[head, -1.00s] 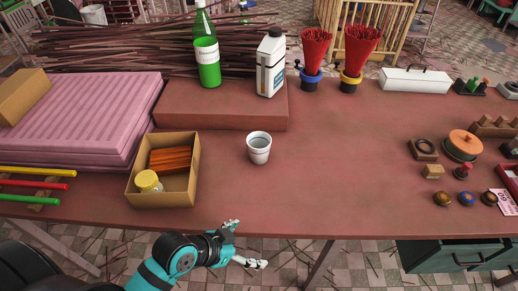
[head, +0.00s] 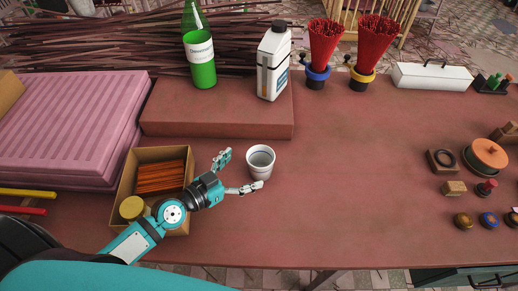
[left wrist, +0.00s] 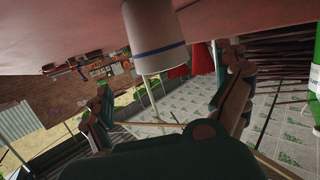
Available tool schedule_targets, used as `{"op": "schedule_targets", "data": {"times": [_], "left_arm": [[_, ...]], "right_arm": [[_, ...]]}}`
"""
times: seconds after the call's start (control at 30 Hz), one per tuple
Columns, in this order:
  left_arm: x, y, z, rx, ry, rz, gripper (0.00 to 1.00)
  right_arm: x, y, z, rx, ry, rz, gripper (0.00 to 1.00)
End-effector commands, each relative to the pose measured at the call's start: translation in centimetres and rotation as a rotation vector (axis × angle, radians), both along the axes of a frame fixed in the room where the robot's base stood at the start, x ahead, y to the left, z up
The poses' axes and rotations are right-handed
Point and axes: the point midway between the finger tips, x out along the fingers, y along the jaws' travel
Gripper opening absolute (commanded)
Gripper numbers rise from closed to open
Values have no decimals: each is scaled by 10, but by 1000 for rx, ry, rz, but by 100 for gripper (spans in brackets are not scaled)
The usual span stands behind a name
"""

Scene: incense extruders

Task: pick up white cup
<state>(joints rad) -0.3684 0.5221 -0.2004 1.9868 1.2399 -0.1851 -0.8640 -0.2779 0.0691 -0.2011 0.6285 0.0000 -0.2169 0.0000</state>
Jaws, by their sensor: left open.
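The white cup (head: 260,161) stands upright on the reddish table (head: 350,200), right of the cardboard box. My left gripper (head: 240,174) is open, its fingers spread just left of the cup, with one fingertip close to the cup's lower left side. Whether that fingertip touches the cup I cannot tell. In the left wrist view the white cup (left wrist: 153,38), with a blue band, shows beyond and between the open fingers of my left gripper (left wrist: 165,85). Nothing is between the fingers. My right gripper is not in view.
A cardboard box (head: 125,184) with orange sticks and a yellow-lidded jar lies under my left forearm. A raised brown block (head: 215,120) behind the cup bears a green bottle (head: 199,60) and a white jug (head: 272,65).

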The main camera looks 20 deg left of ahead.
Motion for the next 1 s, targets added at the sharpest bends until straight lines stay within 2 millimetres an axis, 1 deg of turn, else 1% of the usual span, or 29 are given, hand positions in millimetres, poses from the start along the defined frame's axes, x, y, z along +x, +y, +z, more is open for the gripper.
{"op": "schedule_targets", "data": {"times": [0.07,0.13,0.17,0.33,0.4,0.47,0.57,0.7,0.83,0.93,0.97,1.0], "left_arm": [[2,0,0,-2,-1,4,100],[6,-2,0,-3,-3,6,100],[9,-3,0,-2,-3,7,100],[25,-11,-3,-4,-2,7,100],[33,-15,-3,-4,-3,7,100],[42,-20,-4,-6,-4,8,100],[55,-27,-9,-5,-3,7,100],[65,-33,-13,-3,-3,4,100],[66,-34,-15,0,-2,4,100],[66,-33,-15,0,-2,4,100],[66,-33,-15,0,-2,4,97],[66,-33,-15,0,-2,4,92]], "right_arm": [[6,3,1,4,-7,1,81],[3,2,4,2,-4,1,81],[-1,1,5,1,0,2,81],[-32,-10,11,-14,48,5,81],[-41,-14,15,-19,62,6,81],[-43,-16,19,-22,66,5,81],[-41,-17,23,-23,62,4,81],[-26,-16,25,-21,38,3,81],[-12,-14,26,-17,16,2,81],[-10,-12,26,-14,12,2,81],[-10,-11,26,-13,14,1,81],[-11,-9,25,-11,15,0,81]]}}
